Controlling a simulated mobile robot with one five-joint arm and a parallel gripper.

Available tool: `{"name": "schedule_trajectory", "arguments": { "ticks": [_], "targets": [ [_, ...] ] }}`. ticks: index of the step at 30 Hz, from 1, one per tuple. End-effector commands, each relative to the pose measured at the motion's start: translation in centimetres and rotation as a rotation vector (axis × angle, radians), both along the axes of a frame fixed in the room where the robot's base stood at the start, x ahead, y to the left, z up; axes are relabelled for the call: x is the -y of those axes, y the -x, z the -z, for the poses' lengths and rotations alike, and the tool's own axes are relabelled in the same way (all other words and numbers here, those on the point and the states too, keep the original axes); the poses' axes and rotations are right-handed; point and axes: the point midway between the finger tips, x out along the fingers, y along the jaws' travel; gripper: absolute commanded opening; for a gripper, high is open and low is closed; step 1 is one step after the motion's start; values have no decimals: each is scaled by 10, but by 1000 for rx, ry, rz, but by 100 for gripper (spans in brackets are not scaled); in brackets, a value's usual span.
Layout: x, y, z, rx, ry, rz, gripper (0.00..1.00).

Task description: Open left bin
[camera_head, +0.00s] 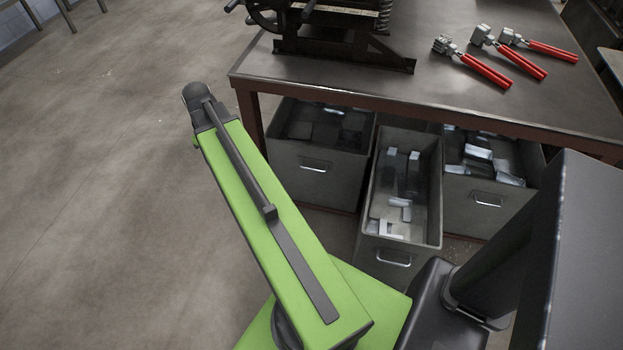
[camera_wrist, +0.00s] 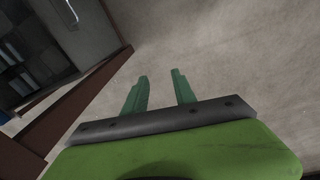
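The left bin (camera_head: 310,183) is a grey metal box with a front handle (camera_head: 314,165), under the left end of the table, with its rear under the tabletop. A grey bin with a light handle also shows at the upper left of the wrist view (camera_wrist: 88,28); it appears to be the left bin. My gripper (camera_wrist: 160,75) shows two green fingers held apart with nothing between them, over bare floor. It is beyond the reddish table leg from the bin and touches no handle. In the head view the gripper is hidden.
The middle bin (camera_head: 435,205) sticks out well past its neighbours, with metal pieces inside. The right bin (camera_head: 478,212) is partly behind my arm. The table (camera_head: 430,95) has a reddish leg (camera_wrist: 75,100) beside the left bin. Red-handled tools (camera_head: 488,70) lie on top. Floor at left is clear.

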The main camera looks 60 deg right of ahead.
Motion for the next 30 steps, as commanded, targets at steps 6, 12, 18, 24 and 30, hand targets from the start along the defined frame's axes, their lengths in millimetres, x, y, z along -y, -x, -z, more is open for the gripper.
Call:
{"name": "schedule_trajectory", "arguments": {
  "ticks": [6, 12, 18, 24, 30],
  "targets": [
    [200, 95, 94, -5, 81, -95, 33],
    [271, 158, 114, -25, 120, -155, 33],
    [278, 166, 112, -28, 124, -167, 33],
    [280, 164, 130, -28, 124, -167, 33],
    [285, 162, 168, -28, 124, -167, 33]
  ]
}}
